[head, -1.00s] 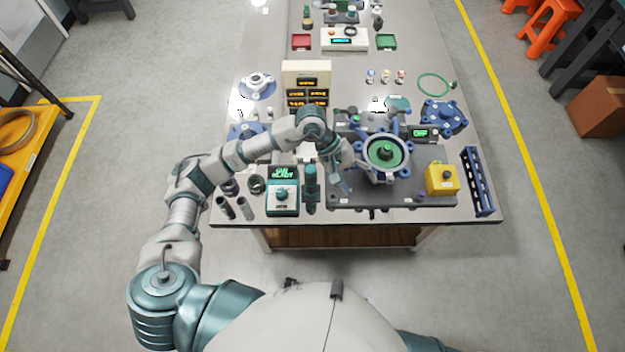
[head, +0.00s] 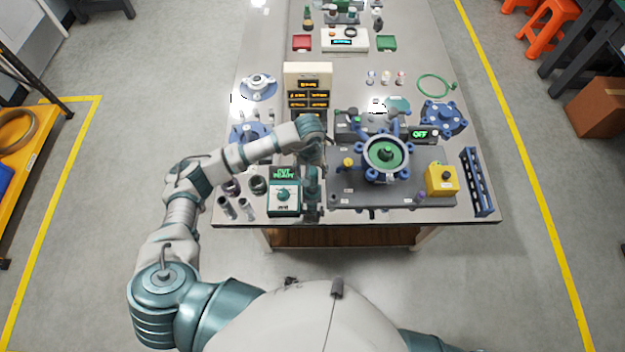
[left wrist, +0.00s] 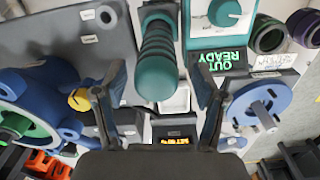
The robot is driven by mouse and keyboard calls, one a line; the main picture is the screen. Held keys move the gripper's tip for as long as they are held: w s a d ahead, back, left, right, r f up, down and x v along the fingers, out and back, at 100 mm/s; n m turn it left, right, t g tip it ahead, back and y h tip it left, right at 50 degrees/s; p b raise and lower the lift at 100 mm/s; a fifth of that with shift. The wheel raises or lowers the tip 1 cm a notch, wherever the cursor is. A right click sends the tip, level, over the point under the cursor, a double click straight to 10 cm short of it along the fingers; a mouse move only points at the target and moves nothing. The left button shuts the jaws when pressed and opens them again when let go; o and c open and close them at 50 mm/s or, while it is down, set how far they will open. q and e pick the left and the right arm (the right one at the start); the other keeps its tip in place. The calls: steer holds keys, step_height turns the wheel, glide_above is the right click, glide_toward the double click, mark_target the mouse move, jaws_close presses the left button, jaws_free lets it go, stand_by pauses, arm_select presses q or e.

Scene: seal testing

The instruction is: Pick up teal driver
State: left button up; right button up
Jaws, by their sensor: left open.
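The teal driver (head: 312,187) stands at the front of the bench, between a teal-and-white control box and the grey fixture plate. In the left wrist view its ribbed teal handle (left wrist: 157,62) points toward the camera. My left gripper (head: 312,168) is over the driver in the head view and hides part of it. In the left wrist view the fingers of the left gripper (left wrist: 158,100) are apart, one on each side of the handle. I cannot tell whether either finger touches it. My right gripper is not in view.
The control box (head: 284,197) stands close left of the driver. The fixture plate (head: 345,195), with a blue-and-green round fixture (head: 386,154), is close on the right. A display tower (head: 308,78) rises behind.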

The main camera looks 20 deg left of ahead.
arm_select(q)
step_height(320, 180, down, 4)
steer(key=shift+s+f+p, duration=0.15)
steer(key=shift+f+p, duration=0.1)
steer(key=shift+p, duration=0.2)
steer(key=shift+d+f, duration=0.2)
steer(key=shift+f, duration=0.3)
steer(key=shift+d, duration=0.1)
steer(key=c, duration=0.4)
jaws_close()
steer(key=shift+r, duration=0.1)
